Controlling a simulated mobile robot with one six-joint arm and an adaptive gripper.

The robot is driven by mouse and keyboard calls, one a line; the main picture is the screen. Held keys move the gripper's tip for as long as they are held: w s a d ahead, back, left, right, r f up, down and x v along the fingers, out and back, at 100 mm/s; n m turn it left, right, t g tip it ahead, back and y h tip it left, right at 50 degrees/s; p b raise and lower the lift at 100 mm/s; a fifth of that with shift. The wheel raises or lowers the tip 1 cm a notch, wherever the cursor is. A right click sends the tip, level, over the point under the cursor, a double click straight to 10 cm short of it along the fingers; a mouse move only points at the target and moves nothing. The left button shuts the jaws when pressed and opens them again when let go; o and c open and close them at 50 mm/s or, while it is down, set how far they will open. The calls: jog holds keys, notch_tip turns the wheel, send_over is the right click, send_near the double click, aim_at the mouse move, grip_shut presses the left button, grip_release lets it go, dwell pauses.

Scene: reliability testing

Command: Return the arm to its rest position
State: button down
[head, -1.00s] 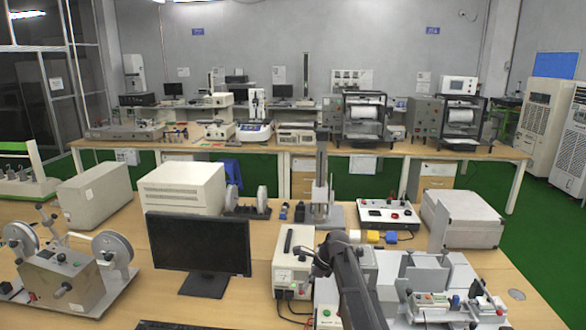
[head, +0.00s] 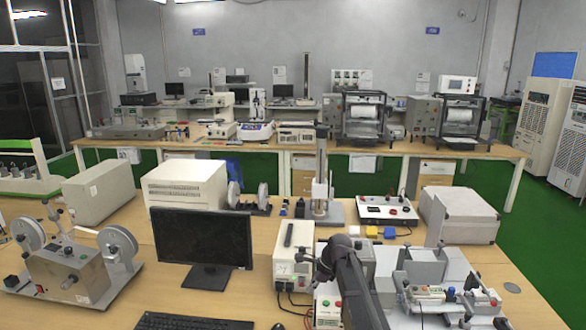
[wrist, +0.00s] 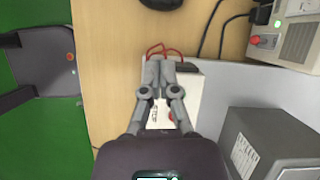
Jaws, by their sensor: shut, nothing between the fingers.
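My gripper (wrist: 159,68) shows in the wrist view with its two grey fingers together and nothing between them. It is above a white box (wrist: 188,98) with printed text, a red button and red wires, near the wooden table's edge. I cannot tell whether it touches the box. My dark arm (head: 356,280) crosses the lower middle of the head view, above the bench. The gripper's fingertips cannot be made out in the head view.
A monitor (head: 203,240), a keyboard (head: 190,322) and a power unit (head: 292,254) stand left of the arm. A grey fixture (head: 432,275) is at right, with a silver case (head: 459,215) behind.

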jog(key=s+d+f+n+h+b, duration=0.1)
jog(key=s+d+f+n+b, duration=0.1)
jog(key=s+n, duration=0.4)
jog(key=s+d+f+n+h+b, duration=0.2)
jog(key=s+d+n, duration=0.3)
jog(key=s, duration=0.4)
jog(key=s+d+f+n+h+b, duration=0.1)
jog(key=s+d+f+n+h, duration=0.1)
jog(key=s+n, duration=0.4)
jog(key=shift+s+d+f+n+b, duration=0.4)
jog(key=shift+s+d+f, duration=0.55)
jog(key=shift+s, duration=0.25)
dwell(0.6)
